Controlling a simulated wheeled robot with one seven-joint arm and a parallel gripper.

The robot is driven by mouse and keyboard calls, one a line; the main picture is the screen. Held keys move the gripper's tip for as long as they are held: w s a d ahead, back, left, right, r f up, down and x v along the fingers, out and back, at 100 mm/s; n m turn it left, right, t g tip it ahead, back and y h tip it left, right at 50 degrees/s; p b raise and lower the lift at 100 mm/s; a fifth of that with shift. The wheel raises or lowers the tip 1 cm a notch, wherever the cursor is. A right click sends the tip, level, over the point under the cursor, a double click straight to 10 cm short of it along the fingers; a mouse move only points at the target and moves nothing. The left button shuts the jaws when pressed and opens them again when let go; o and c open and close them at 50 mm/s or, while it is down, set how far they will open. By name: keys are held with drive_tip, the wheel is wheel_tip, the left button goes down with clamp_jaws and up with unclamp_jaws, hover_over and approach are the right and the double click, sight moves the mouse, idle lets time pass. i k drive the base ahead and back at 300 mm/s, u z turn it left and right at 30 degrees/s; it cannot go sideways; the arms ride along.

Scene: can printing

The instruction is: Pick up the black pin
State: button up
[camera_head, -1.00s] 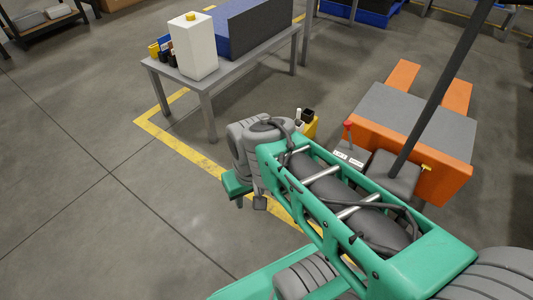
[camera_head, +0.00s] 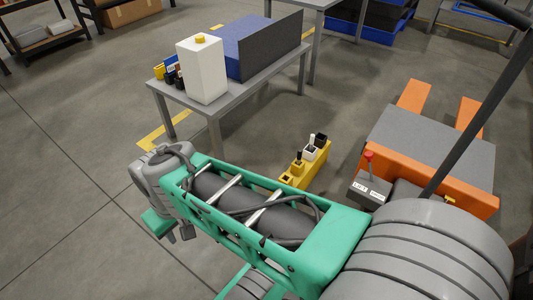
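A yellow holder block (camera_head: 318,169) lies on the floor area in the middle, right of my arm. A black square-topped piece (camera_head: 321,139) sits at its far end. Beside it is a white piece (camera_head: 310,153) with a dark upright tip, and nearer is a yellow piece with a thin black upright pin (camera_head: 298,156). Which is the black pin of the task I cannot tell. My gripper (camera_head: 180,236) points down at the lower left, well left of the holder, with nothing visible in it. Its fingers are small and partly hidden, so its opening is unclear.
A grey table (camera_head: 216,114) at the back holds a white container (camera_head: 202,72), a blue box (camera_head: 245,50) and several small bottles (camera_head: 172,78). An orange pallet truck (camera_head: 430,150) stands at the right. Floor at the left is clear.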

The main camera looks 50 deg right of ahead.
sight(299, 155)
drive_tip(key=z, duration=0.05)
drive_tip(key=i, duration=0.8)
drive_tip(key=z, duration=1.1)
drive_tip(key=i, duration=0.55)
drive_tip(key=z, duration=0.6)
